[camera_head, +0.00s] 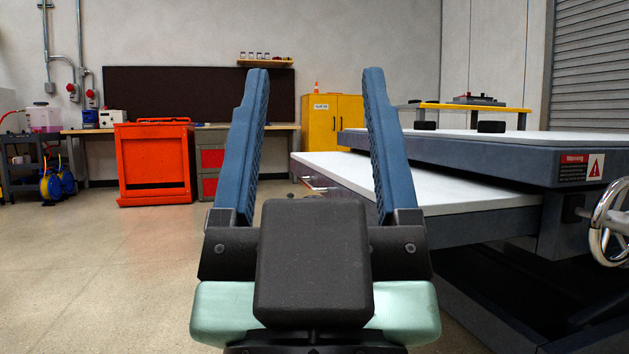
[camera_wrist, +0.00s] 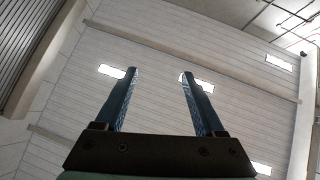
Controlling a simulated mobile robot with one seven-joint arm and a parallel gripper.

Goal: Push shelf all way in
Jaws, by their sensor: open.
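The shelf (camera_head: 440,187) is a flat white-topped slab with a grey edge, on the right in the head view. It sticks out to the left from under the upper white-topped deck (camera_head: 450,152) of a grey lift table. My gripper (camera_head: 314,72) is raised in front of the head camera, its two blue fingers wide apart and nothing between them. Its right finger covers part of the shelf in the picture. In the wrist view my gripper (camera_wrist: 158,74) is open against the wall and ceiling, and the shelf is not seen there.
A chrome handwheel (camera_head: 610,222) and a warning label (camera_head: 581,168) are on the table's near side at right. An orange cabinet (camera_head: 156,162), a workbench and a yellow cabinet (camera_head: 333,121) stand at the back. The concrete floor (camera_head: 110,260) at left is clear.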

